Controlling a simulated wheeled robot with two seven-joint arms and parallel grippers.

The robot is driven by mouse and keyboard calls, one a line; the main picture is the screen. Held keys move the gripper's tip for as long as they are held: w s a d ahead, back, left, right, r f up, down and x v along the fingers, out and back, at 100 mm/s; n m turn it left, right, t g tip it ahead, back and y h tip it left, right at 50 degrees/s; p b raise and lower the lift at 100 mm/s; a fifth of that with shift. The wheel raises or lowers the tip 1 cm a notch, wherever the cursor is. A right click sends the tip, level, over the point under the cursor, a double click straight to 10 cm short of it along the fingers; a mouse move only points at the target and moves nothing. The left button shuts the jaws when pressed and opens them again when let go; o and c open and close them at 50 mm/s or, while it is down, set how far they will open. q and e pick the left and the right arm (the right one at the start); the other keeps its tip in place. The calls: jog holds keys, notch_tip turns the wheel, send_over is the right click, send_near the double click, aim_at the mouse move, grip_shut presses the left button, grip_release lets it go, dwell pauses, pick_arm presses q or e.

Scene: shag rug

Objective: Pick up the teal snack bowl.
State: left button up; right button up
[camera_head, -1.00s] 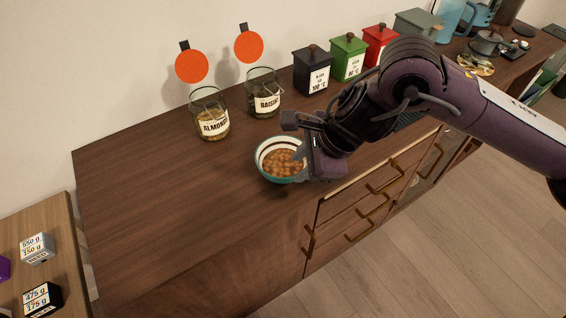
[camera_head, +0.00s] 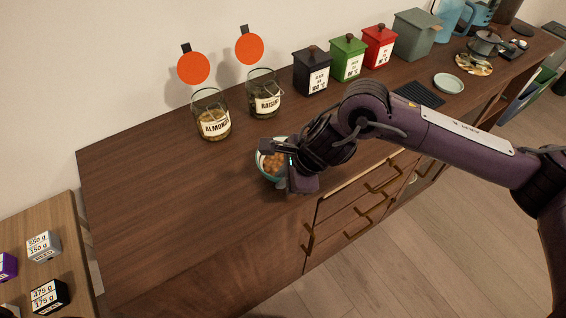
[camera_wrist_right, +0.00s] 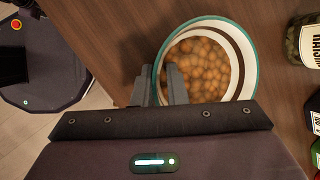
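The teal snack bowl (camera_head: 261,169) stands near the front edge of the wooden counter, full of round brown snacks. Its rim is teal outside with a white and dark-banded inside, and it shows large in the right wrist view (camera_wrist_right: 248,65). My right gripper (camera_head: 279,166) is at the bowl's right side and hides part of it. In the right wrist view, its two fingers (camera_wrist_right: 162,84) are close together with the bowl's rim between them, one outside and one inside. I cannot tell whether the bowl is clear of the counter. My left gripper is out of view.
An almonds jar (camera_head: 213,123) and a raisins jar (camera_head: 266,101) stand behind the bowl. Black (camera_head: 311,72), green (camera_head: 348,60) and red (camera_head: 378,48) canisters stand further right. A small plate (camera_head: 448,83) lies beyond my arm. The counter left of the bowl is clear.

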grip_shut()
